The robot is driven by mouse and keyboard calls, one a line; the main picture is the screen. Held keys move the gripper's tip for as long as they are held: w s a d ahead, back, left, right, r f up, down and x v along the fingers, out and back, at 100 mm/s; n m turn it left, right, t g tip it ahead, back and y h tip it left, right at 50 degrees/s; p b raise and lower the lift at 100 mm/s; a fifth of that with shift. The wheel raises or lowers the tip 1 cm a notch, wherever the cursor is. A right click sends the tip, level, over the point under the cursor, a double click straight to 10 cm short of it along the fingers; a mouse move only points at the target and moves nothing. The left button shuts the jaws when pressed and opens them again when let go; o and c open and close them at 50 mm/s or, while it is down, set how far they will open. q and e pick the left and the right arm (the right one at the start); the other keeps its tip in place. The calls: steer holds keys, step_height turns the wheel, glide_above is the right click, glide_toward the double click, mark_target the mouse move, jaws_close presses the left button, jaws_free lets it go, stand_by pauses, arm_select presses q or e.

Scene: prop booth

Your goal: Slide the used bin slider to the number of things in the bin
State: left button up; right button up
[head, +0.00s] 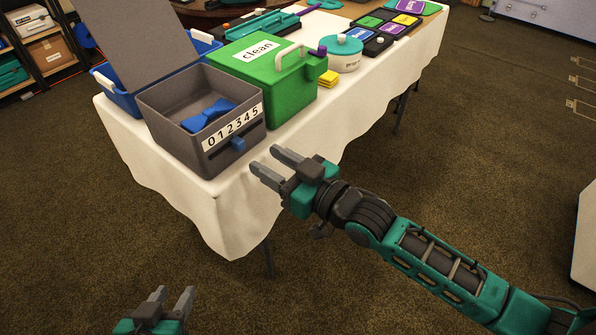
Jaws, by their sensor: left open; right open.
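The grey bin (172,111) stands at the near left corner of the white-clothed table with its lid (140,40) raised. Blue bow-shaped cloth or pieces (208,115) lie inside; I cannot tell exactly how many. A white scale (233,127) marked 0 to 5 runs along its front wall. My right gripper (268,164) is open and empty, right of the bin and apart from the knob. My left gripper (173,300) is open and empty at the bottom, low and away from the table.
A green box labelled clean (285,85) stands right behind the bin. A blue crate (122,98) is behind it at left. Yellow sponges (329,78), a white pot with teal lid (343,57) and coloured panels (388,27) follow along the table (352,97). Carpet in front is clear.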

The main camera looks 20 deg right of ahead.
arm_select(q)
steer(key=shift+r+p, duration=0.35)
steer(key=shift+r, duration=0.15)
arm_select(e)
steer(key=v, duration=0.6)
steer(key=shift+s, duration=0.15)
arm_select(q)
steer(key=shift+d, duration=0.15)
arm_select(e)
steer(key=shift+d, duration=0.15)
arm_select(q)
steer(key=s+a+r+y+p, duration=0.1)
steer(key=a+r+p, duration=0.2)
steer(key=r+p, duration=0.3)
steer(key=p, duration=0.5)
steer(key=shift+s+r, duration=0.3)
steer(key=shift+r, duration=0.1)
arm_select(e)
steer(key=s+d+f+m+g+h, duration=0.3)
steer(key=s+d+f+m+h, duration=0.1)
steer(key=s+d+f+h, duration=0.2)
steer(key=s+f+h, duration=0.1)
steer(key=s+h, duration=0.1)
steer(key=s, duration=0.1)
steer(key=shift+s+d+m+g+h, duration=0.3)
steer(key=shift+s+g, duration=0.05)
steer(key=shift+g, duration=0.05)
